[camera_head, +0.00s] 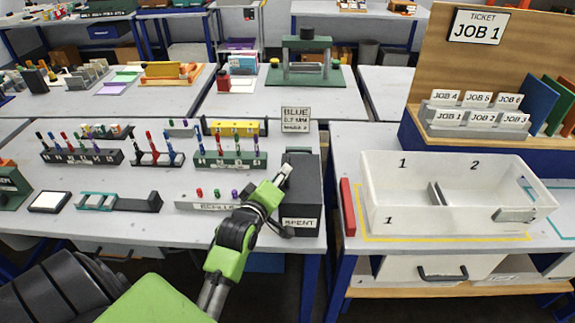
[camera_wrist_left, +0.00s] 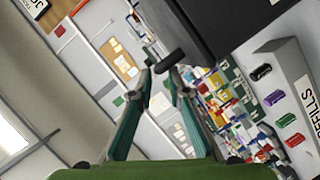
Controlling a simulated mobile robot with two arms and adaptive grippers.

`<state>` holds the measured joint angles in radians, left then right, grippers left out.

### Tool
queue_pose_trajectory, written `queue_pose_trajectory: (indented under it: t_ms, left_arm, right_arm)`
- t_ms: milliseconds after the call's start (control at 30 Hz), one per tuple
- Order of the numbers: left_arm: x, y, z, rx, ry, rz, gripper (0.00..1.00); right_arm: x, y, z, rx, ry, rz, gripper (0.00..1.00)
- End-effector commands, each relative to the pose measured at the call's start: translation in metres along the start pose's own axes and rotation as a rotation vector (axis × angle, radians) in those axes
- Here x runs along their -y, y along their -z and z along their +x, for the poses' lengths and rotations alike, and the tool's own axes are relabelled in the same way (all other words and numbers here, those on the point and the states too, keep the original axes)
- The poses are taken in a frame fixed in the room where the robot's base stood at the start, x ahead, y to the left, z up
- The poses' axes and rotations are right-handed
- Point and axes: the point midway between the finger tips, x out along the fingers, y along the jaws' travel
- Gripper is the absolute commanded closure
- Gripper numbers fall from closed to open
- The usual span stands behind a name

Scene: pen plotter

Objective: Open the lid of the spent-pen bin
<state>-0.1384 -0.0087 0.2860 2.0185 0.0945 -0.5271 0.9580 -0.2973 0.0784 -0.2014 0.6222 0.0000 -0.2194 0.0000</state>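The spent-pen bin (camera_head: 308,190) is a dark grey box with a SPENT label, at the right end of the left table. Its lid looks shut, lying flat on top. In the left wrist view the bin (camera_wrist_left: 222,22) fills the top right, and a dark handle (camera_wrist_left: 171,60) sticks out from its side. My left gripper (camera_head: 284,172) is at the bin's left side, near its top. In the left wrist view its fingertips (camera_wrist_left: 160,76) are apart, with the handle at or just beyond them; contact cannot be told. My right gripper is out of view.
A refills holder (camera_head: 205,206) stands left of the bin, and a green pen rack (camera_head: 230,160) behind it. A BLUE sign (camera_head: 296,113) stands behind the bin. A white tray (camera_head: 375,210) and a red bar (camera_head: 348,207) are on the right table, across a gap.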

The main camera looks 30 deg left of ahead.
Motion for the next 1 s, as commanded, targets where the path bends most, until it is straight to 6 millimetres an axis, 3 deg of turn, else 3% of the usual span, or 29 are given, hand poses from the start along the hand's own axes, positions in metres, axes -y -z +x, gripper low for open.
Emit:
queue_pose_trajectory:
  t_ms: [100,333,667,767,1000]
  left_arm:
    - [-0.002,0.001,0.022,0.000,-0.001,0.002,0.84]
    - [-0.001,0.000,0.045,0.001,-0.001,0.001,0.84]
    - [0.000,-0.001,0.049,0.001,0.000,0.001,0.84]
    - [0.000,-0.001,0.049,0.001,0.000,0.001,1.00]
    - [0.000,-0.001,0.049,0.001,0.001,0.004,1.00]
  right_arm:
    - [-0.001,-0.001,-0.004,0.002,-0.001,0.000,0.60]
    - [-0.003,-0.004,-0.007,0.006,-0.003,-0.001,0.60]
    - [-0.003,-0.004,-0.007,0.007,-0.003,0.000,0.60]
    - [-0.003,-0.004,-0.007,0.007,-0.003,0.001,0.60]
    - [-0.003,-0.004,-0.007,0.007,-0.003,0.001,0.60]
